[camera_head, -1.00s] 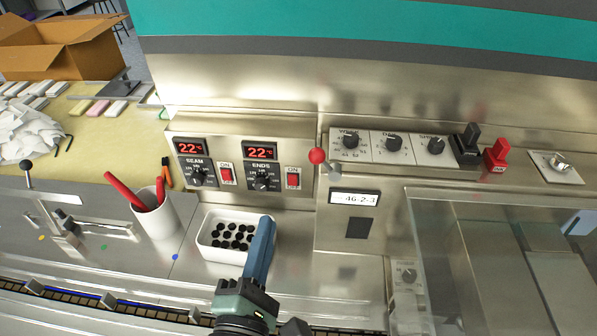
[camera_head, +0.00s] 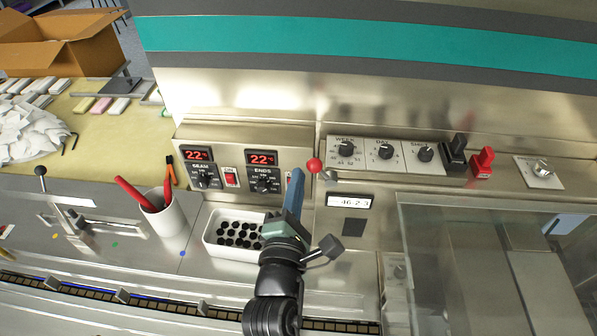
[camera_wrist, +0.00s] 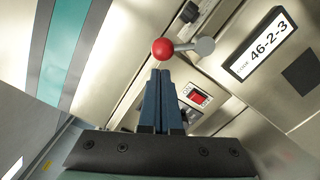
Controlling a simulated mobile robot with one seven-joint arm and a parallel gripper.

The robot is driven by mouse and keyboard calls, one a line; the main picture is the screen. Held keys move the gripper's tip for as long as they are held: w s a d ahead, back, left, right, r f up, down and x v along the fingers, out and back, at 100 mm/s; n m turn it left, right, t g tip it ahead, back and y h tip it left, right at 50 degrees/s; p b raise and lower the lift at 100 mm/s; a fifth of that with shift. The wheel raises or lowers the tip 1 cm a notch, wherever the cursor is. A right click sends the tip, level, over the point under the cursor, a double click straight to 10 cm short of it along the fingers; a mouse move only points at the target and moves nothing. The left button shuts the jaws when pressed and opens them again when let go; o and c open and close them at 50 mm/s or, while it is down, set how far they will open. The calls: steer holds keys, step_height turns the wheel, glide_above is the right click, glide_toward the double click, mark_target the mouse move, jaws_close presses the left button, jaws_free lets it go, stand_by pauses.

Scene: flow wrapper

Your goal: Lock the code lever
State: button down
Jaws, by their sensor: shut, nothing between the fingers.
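The code lever has a red ball knob (camera_head: 314,165) on a short arm, with a grey pivot (camera_head: 329,175) to its right. It sits above the code display (camera_head: 349,201), which reads 46-2-3. In the wrist view the red knob (camera_wrist: 162,49) is just past the fingertips, and the grey hub (camera_wrist: 205,46) is to its right. My gripper (camera_head: 296,176) is shut and empty, its blue fingers just left of and below the knob. The fingers (camera_wrist: 159,76) point at the knob in the wrist view. I cannot tell whether they touch it.
Week, day and shift dials (camera_head: 384,150) are right of the lever, then a black switch (camera_head: 453,152) and a red one (camera_head: 482,162). Seam and ends heater controls (camera_head: 263,158) are to the left. A white tray (camera_head: 211,232) of black pieces and a pen cup (camera_head: 166,217) stand below.

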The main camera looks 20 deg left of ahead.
mark_target(312, 172)
steer(key=shift+w+d, duration=0.1)
steer(key=shift+d+r+m+p, duration=0.25)
steer(key=shift+r+m+p, duration=0.4)
steer(key=shift+m, duration=0.35)
stand_by(0.3)
steer(key=m+p, duration=0.1)
steer(key=d+r+m+p, duration=0.1)
steer(key=m, duration=0.1)
steer(key=r+m+p, duration=0.1)
steer(key=shift+w+d, duration=0.3)
steer(key=shift+d, duration=0.05)
steer(key=shift+w+d+r+m+g+p, duration=0.15)
steer(key=shift+d+m+p, duration=0.35)
steer(key=shift+m, duration=0.55)
steer(key=shift+w+d+r+m+g+p, duration=0.1)
steer(key=shift+d+m+p, duration=0.35)
steer(key=shift+m, duration=0.65)
steer(key=shift+w+d+r+m+g+p, duration=0.15)
steer(key=shift+d+m+p, duration=0.35)
steer(key=shift+m, duration=0.55)
